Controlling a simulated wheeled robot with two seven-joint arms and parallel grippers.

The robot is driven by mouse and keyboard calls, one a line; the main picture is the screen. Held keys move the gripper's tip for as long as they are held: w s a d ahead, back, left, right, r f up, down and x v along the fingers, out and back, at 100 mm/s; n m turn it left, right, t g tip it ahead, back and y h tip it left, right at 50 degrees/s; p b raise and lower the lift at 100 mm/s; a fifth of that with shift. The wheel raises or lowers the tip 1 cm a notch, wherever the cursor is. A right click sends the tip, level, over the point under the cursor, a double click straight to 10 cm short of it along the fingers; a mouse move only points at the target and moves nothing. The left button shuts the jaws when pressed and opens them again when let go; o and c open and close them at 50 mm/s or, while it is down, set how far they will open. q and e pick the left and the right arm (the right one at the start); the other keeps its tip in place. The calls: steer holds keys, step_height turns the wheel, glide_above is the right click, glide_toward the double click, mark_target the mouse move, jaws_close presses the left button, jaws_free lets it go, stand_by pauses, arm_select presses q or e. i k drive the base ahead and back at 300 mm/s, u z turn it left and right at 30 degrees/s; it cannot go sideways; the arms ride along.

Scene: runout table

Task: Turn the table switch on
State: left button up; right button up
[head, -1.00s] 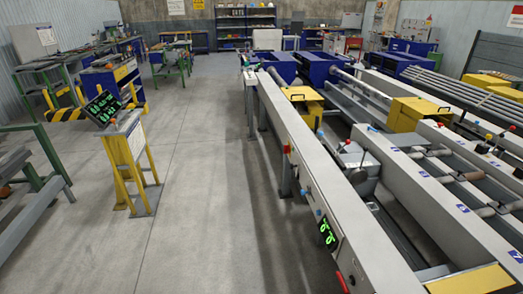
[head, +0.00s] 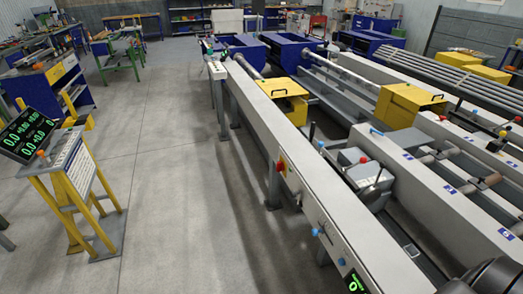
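The long grey runout table (head: 262,133) runs from the back middle to the lower right in the head view. On its near side face is a red and yellow switch-like knob (head: 282,165); its setting is too small to tell. Lower on that face are a blue knob (head: 315,232) and a green-lit display (head: 354,284), cut by the bottom edge. I cannot tell which control is the table switch. Neither gripper shows clearly. A dark rounded part, perhaps of my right arm, shows at the lower right corner.
A yellow-legged console (head: 74,165) with a lit green readout (head: 27,130) stands at the left. Clear grey floor (head: 180,150) lies between it and the table. Yellow housings (head: 409,106) and rollers stand right of the table. Blue workbenches (head: 52,84) are at the upper left.

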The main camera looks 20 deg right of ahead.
mark_target(279, 168)
steer(key=i, duration=1.3)
steer(key=z, duration=2.65)
